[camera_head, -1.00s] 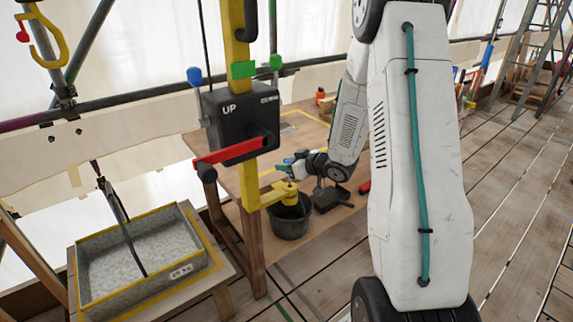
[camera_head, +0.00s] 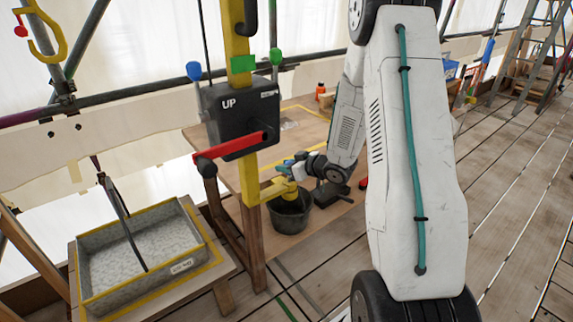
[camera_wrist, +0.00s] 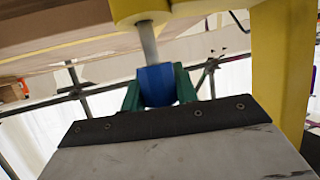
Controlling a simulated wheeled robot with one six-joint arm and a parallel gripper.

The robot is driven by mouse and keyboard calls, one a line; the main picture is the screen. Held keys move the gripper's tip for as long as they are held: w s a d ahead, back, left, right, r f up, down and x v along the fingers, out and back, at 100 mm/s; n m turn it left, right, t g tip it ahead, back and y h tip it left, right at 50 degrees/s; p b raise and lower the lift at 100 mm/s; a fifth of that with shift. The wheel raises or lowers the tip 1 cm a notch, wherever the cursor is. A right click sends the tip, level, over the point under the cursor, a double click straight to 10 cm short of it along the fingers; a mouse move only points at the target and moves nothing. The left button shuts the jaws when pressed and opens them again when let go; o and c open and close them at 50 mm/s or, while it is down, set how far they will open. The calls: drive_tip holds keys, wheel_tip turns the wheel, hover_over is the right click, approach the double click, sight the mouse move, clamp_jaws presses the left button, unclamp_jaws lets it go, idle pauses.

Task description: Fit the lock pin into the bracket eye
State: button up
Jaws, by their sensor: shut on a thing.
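The lock pin has a blue head (camera_wrist: 158,85) and a grey shaft (camera_wrist: 149,42), seen in the wrist view. My gripper (camera_wrist: 158,92) is shut on the blue head with its green fingers. The shaft runs from the head up to the yellow bracket eye (camera_wrist: 136,10). Its far end is hidden there, so I cannot tell how deep it sits. In the head view, my gripper (camera_head: 290,166) is close beside the yellow bracket (camera_head: 278,188), which juts from the yellow post (camera_head: 250,200).
A dark bucket (camera_head: 290,216) is just below the bracket. A black box marked UP (camera_head: 228,108) with a red lever (camera_head: 230,146) is on the post. A wooden table (camera_head: 305,130) stands behind. A grey tray (camera_head: 120,300) is at left.

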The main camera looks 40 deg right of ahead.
sight(287, 180)
drive_tip(key=shift+f, duration=1.75)
drive_tip(key=o, duration=1.2)
drive_tip(key=shift+c, duration=0.2)
drive_tip(key=shift+s, duration=0.1)
drive_tip(key=v, duration=0.7)
drive_tip(key=shift+s, duration=0.25)
drive_tip(key=shift+d+r, duration=0.1)
drive_tip(key=shift+d, duration=0.05)
